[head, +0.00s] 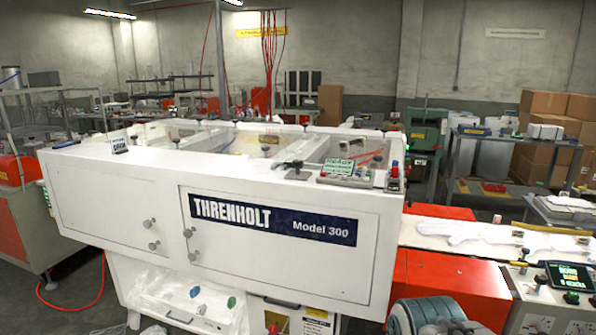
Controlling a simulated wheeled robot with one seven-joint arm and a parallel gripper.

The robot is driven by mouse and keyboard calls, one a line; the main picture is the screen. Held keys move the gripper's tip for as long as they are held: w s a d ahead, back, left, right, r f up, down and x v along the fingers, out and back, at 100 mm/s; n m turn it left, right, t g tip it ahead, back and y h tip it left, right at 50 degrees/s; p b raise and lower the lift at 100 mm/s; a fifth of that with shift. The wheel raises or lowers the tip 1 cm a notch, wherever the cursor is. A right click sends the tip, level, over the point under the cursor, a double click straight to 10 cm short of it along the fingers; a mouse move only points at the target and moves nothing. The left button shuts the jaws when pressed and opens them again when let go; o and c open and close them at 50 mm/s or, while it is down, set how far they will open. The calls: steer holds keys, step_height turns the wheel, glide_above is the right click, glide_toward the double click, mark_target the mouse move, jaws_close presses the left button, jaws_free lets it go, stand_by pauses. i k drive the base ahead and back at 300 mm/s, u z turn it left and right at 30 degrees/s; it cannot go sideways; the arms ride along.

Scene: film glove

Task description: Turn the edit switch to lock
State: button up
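I cannot make out any label reading edit or lock, so I cannot tell which control is the edit switch. A small control panel (545,296) stands at the lower right beside the conveyor. It carries a dark screen with green and yellow text (570,276) and a small dark knob (541,280) left of the screen. The lettering near the controls is too small to read. My gripper is not in view.
The white Threnholt Model 300 machine (140,205) fills the middle. A red cabinet (450,285) and a pale conveyor (430,232) with white gloves adjoin it at right. Bare floor (75,318) shows at lower left.

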mark_target(297, 164)
steer(key=z, duration=1)
steer(key=i, duration=0.85)
steer(key=u, duration=0.2)
